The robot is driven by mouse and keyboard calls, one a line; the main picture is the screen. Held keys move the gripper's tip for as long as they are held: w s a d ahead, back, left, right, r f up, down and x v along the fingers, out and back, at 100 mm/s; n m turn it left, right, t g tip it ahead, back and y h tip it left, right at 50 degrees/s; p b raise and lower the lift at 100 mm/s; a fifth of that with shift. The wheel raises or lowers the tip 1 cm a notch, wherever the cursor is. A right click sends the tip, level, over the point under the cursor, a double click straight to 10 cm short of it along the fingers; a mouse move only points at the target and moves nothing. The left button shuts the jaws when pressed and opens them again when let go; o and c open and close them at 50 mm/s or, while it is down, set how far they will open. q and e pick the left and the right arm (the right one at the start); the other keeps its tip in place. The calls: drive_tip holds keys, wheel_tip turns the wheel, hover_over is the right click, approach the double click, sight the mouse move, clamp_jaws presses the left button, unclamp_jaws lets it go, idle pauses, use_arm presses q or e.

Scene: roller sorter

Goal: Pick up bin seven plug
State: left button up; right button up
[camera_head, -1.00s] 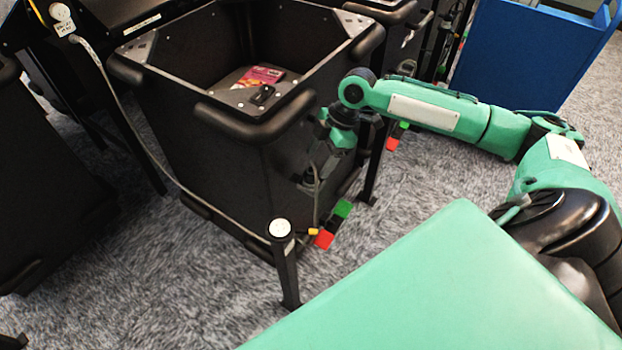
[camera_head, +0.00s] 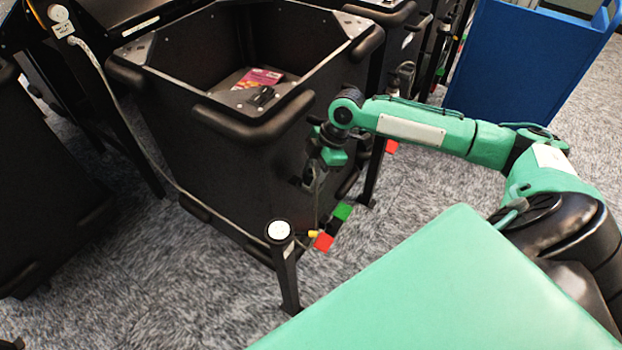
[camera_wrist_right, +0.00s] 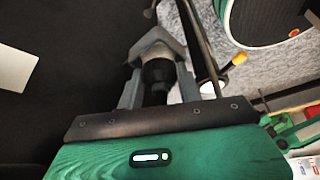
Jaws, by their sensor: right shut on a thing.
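My right gripper (camera_head: 313,182) hangs beside the right side wall of a large black bin (camera_head: 195,155). In the right wrist view the gripper (camera_wrist_right: 157,85) is shut on a dark, round-bodied plug (camera_wrist_right: 157,72), which sits between its grey fingers. In the head view the plug is too small and dark to make out. A thin cord (camera_head: 316,212) runs down below the gripper toward a yellow tip (camera_head: 313,233) near the bin's base. Which bin number this is cannot be read. My left gripper is not in view.
A dark post with a white round cap (camera_head: 279,230) stands before the bin. Red (camera_head: 323,241) and green (camera_head: 342,211) blocks are at its lower corner. A grey cable (camera_head: 140,130) runs along the bin's left. A blue cart (camera_head: 525,65) stands at the back right.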

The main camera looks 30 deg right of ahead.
sight(308, 175)
drive_tip(key=shift+r, duration=0.1)
